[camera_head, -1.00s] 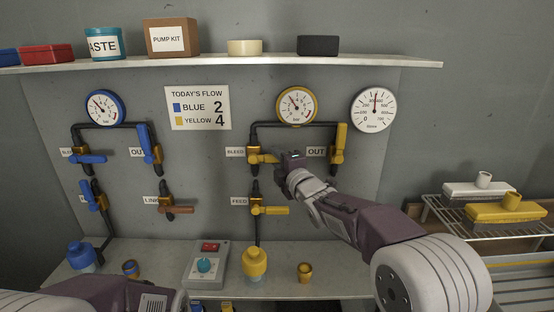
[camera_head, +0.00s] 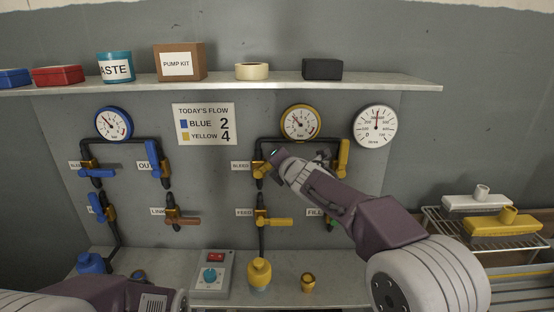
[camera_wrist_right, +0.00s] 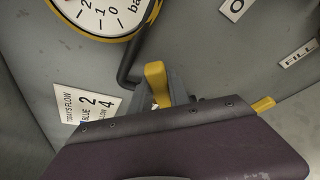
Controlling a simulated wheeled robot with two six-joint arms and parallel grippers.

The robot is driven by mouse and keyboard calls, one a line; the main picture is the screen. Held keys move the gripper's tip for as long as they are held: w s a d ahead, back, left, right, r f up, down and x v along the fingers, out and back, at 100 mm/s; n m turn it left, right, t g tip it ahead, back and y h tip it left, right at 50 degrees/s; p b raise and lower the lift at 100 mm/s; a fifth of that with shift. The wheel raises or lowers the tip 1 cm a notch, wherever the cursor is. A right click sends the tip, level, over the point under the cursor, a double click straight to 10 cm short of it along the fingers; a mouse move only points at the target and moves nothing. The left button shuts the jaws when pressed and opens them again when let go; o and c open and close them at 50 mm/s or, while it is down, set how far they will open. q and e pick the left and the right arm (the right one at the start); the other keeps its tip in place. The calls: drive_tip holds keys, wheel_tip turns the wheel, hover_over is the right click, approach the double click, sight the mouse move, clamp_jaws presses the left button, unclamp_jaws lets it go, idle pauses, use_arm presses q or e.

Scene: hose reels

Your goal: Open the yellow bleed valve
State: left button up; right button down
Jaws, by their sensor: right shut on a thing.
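The yellow bleed valve (camera_head: 261,170) is on the left leg of the yellow circuit's black pipe, beside its BLEED label (camera_head: 240,166). My right gripper (camera_head: 276,158) is at this valve and hides part of its handle. In the right wrist view, the yellow bleed handle (camera_wrist_right: 156,80) sits between the fingers, and the gripper is shut on it. In the head view, the visible handle part looks tilted. My left arm shows at the lower left, but its gripper is out of view.
The yellow gauge (camera_head: 301,122) is above the pipe. The yellow OUT valve (camera_head: 343,158) is right of my gripper, and the yellow feed valve (camera_head: 272,222) is below. A yellow bottle (camera_head: 259,275) and a control box (camera_head: 212,273) stand on the lower ledge.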

drive_tip(key=shift+a+r+n+p, duration=0.25)
drive_tip(key=shift+r+n+p, duration=0.1)
drive_tip(key=shift+n, duration=0.05)
drive_tip(key=a+n+h+p, duration=0.1)
drive_tip(key=p, duration=0.1)
drive_tip(key=a+r+n+h+p, duration=0.1)
drive_tip(key=p, duration=0.1)
drive_tip(key=a+r+n+h+p, duration=0.1)
drive_tip(key=n+p, duration=0.1)
drive_tip(key=shift+g, duration=0.4)
drive_tip(key=a+n+h+p, duration=0.1)
drive_tip(key=p, duration=0.2)
drive_tip(key=shift+a+n, duration=0.15)
drive_tip(key=shift+n, duration=0.15)
drive_tip(key=shift+a+f+n+p, duration=0.15)
drive_tip(key=shift+a+n+p, duration=0.15)
drive_tip(key=shift+p, duration=0.1)
drive_tip(key=shift+d, duration=0.1)
drive_tip(key=shift+f, duration=0.1)
drive_tip(key=c, duration=1.2)
unclamp_jaws()
drive_tip(key=shift+c, duration=0.2)
drive_tip(key=shift+s, duration=0.1)
